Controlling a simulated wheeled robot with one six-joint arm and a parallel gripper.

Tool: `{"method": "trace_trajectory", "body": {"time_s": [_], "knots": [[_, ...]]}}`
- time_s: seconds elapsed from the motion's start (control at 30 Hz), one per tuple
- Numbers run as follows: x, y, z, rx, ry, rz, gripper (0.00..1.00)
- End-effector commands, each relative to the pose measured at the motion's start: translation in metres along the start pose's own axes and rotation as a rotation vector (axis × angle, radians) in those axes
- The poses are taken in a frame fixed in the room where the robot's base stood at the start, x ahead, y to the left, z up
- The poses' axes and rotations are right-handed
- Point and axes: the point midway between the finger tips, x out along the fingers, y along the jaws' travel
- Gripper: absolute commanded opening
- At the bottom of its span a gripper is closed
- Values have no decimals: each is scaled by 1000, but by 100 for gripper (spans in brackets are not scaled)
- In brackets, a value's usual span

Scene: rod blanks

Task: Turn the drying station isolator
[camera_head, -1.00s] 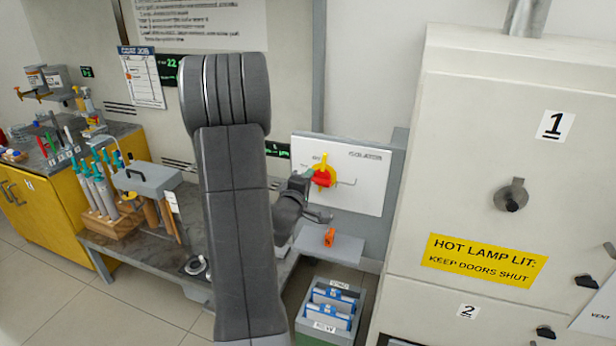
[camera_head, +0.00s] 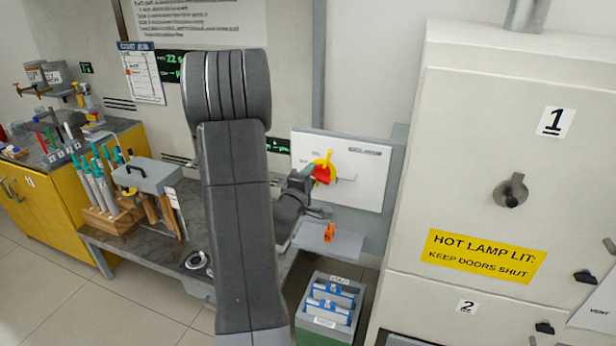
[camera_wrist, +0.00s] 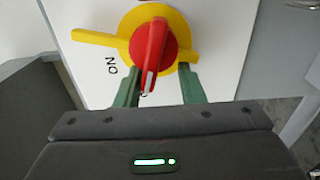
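The isolator has a red handle (camera_head: 321,174) on a yellow disc, mounted on a white panel (camera_head: 366,182). In the wrist view the red handle (camera_wrist: 150,52) points down and slightly left. The yellow disc (camera_wrist: 127,24) behind it has tabs at left and right, and "ON" is printed at lower left. My gripper (camera_wrist: 158,84) is open, with one green finger on either side of the handle's lower end. The left finger is close to the handle; a wider gap shows at the right finger. I cannot tell if either touches. In the head view my arm partly hides the gripper.
An orange item (camera_head: 329,232) lies on a small grey shelf (camera_head: 345,243) below the panel. A bin of blue-and-white packs (camera_head: 328,302) stands beneath. A large cabinet (camera_head: 465,170) stands close at right; a bench with a tool rack (camera_head: 110,222) is at left.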

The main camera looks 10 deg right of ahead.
Motion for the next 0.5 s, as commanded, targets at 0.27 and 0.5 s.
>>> {"method": "trace_trajectory", "body": {"time_s": [0.27,0.5], "knots": [[-4,1,0,2,0,3,34],[-46,0,-2,2,4,4,34]]}}
